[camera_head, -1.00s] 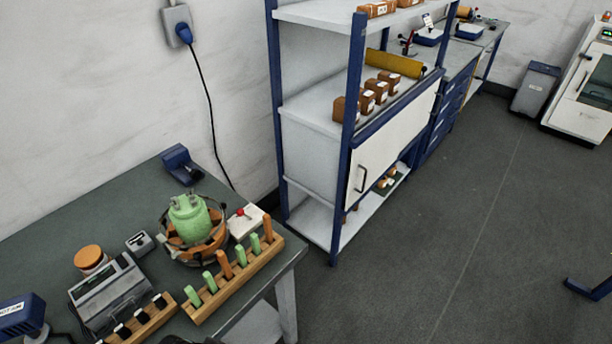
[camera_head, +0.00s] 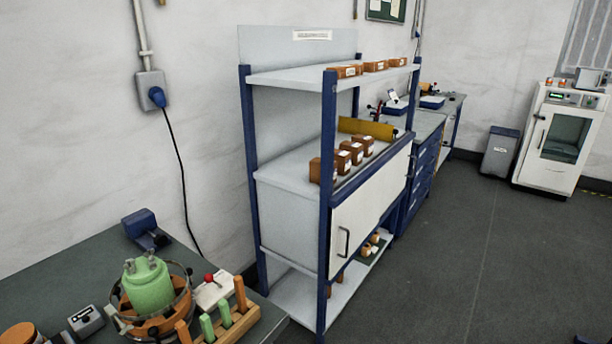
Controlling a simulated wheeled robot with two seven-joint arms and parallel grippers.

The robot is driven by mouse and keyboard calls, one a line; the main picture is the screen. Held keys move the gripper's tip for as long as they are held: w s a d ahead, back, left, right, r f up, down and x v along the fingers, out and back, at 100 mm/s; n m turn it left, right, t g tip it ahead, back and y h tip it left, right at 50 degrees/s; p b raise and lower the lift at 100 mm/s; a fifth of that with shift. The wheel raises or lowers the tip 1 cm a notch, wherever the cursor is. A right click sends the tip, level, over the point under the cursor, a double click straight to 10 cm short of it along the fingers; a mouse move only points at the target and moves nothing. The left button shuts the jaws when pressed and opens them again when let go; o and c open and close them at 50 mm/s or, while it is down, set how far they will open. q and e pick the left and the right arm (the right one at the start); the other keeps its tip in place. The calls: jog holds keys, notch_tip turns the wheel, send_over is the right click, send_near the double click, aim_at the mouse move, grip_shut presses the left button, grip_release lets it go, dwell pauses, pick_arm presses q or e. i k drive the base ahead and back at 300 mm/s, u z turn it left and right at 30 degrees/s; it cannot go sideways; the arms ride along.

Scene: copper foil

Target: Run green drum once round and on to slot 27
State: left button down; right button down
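The green drum (camera_head: 148,287) sits upright in an orange, metal-ringed holder (camera_head: 176,316) on the dark bench at the lower left. A wooden rack (camera_head: 238,328) with green and orange pegs stands in front of it, cut by the lower edge. No slot numbered 27 can be read. Neither of my grippers is in view.
A white box with a red knob (camera_head: 212,290) stands right of the drum. A blue device (camera_head: 143,230) is behind it. A blue-framed shelf (camera_head: 328,200) with brown boxes (camera_head: 343,158) and a white door (camera_head: 370,212) stands right of the bench.

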aim_at(154, 300)
jog(key=u, duration=1.25)
jog(key=k, duration=0.5)
jog(key=z, duration=2)
jog(key=i, duration=1.25)
jog(key=u, duration=2.2)
